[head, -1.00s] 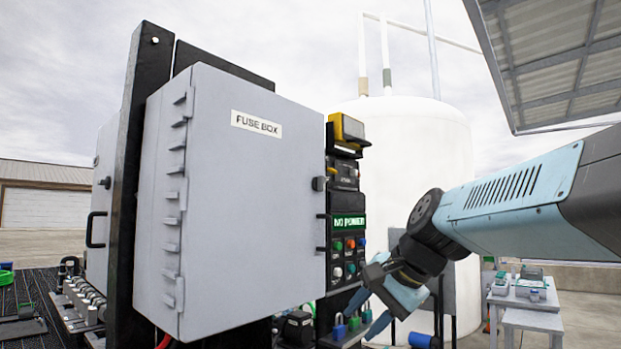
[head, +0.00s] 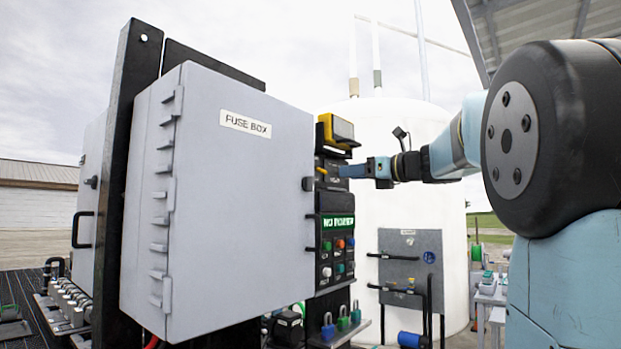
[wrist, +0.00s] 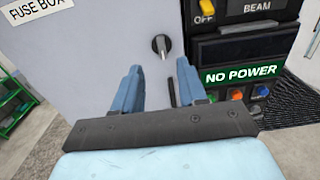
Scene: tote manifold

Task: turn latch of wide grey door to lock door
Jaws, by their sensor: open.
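The wide grey door (head: 225,200) is the front of the box labelled FUSE BOX, and it looks closed. Its latch (head: 309,184) is a small dark knob near the right edge. In the wrist view, the latch (wrist: 161,46) has a round dark base and a short lever pointing mostly down. My gripper (head: 343,170) is to the right of the latch in the head view, in front of the control panel. In the wrist view, my gripper (wrist: 158,68) is open and empty, its blue fingers pointing towards the door just below the latch. No contact is visible.
A black handle (wrist: 172,92) stands on the door below the latch, between my fingers in the wrist view. The control panel (head: 337,245) with a NO POWER sign and buttons adjoins the door's right edge. A yellow-topped device (head: 339,130) sits above. A white tank stands behind.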

